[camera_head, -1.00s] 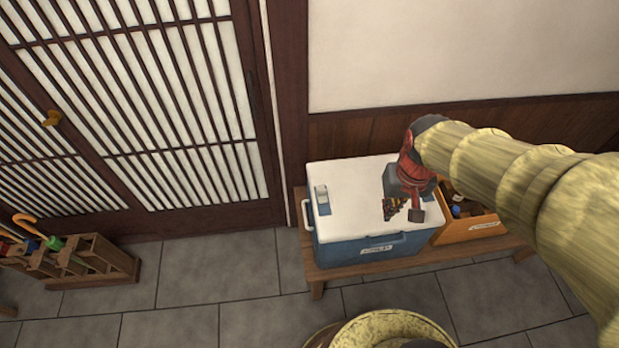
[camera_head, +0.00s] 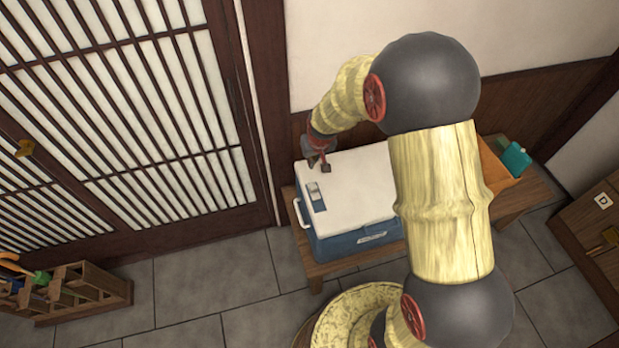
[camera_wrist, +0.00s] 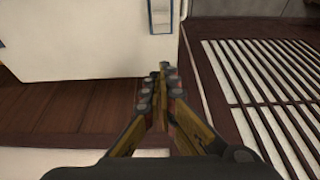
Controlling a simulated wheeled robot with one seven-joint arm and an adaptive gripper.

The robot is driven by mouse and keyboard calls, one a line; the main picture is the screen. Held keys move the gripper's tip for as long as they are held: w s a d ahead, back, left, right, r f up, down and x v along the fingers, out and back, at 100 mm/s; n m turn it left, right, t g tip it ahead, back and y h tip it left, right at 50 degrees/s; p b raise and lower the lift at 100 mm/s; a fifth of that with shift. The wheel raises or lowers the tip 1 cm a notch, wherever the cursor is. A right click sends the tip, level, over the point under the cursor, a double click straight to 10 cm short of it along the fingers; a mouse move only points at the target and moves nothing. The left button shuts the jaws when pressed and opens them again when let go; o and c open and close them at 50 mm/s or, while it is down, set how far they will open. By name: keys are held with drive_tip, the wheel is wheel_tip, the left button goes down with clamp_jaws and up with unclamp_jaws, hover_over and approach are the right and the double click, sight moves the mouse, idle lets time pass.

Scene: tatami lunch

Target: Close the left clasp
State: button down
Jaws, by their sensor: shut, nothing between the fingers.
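A blue cooler (camera_head: 352,244) with a white lid (camera_head: 358,192) sits on a low wooden bench. The left clasp (camera_head: 316,196), a pale latch on a blue plate, is on the lid near its left end. It also shows in the wrist view at the top (camera_wrist: 161,18); I cannot tell clearly how far it is raised. My gripper (camera_head: 322,165) is at the lid's back left corner, behind the clasp and apart from it. In the wrist view my gripper (camera_wrist: 163,72) has its fingers together and empty. The lid's right part is hidden behind my arm.
The wooden bench (camera_head: 318,272) extends right, with an orange crate (camera_head: 497,168) beside the cooler. A slatted door (camera_head: 160,120) stands at the left and a panelled wall behind. A wooden rack (camera_head: 75,290) is on the floor at left. The tiled floor before the bench is partly clear.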

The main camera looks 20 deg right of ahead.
sight(316, 188)
drive_tip(key=b+x, duration=0.2)
drive_tip(key=x, duration=0.8)
drive_tip(key=shift+f+b, duration=0.1)
drive_tip(key=shift+b, duration=0.25)
drive_tip(key=s, duration=0.3)
drive_tip(key=shift+s, duration=0.1)
drive_tip(key=shift+s+b, duration=0.3)
drive_tip(key=shift+s, duration=0.2)
drive_tip(key=shift+s, duration=0.1)
drive_tip(key=shift+s, duration=0.35)
drive_tip(key=shift+s+r, duration=0.25)
drive_tip(key=shift+s, duration=0.95)
drive_tip(key=shift+f, duration=0.2)
